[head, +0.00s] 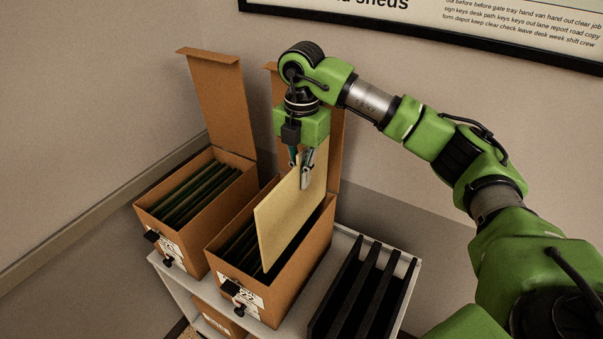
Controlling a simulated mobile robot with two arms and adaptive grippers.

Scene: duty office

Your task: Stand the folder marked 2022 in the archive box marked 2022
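A tan folder (287,217) stands upright, partly down inside the right archive box (302,262). My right gripper (305,178) is above this box, with its fingers shut on the folder's top edge. The folder's lower part is hidden by the box's wall. The right box is open, holds several dark files on its left side, and has a white label (243,294) on its front. The left archive box (200,238) is also open and full of dark files. The year marks on the labels and folder are too small to read. My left gripper is not in view.
Both boxes stand on a grey shelf unit (410,262), lids raised at the back. A black slotted rack (362,290) stands right of them. Another box (222,322) sits on the lower shelf. A framed notice (440,18) hangs on the wall.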

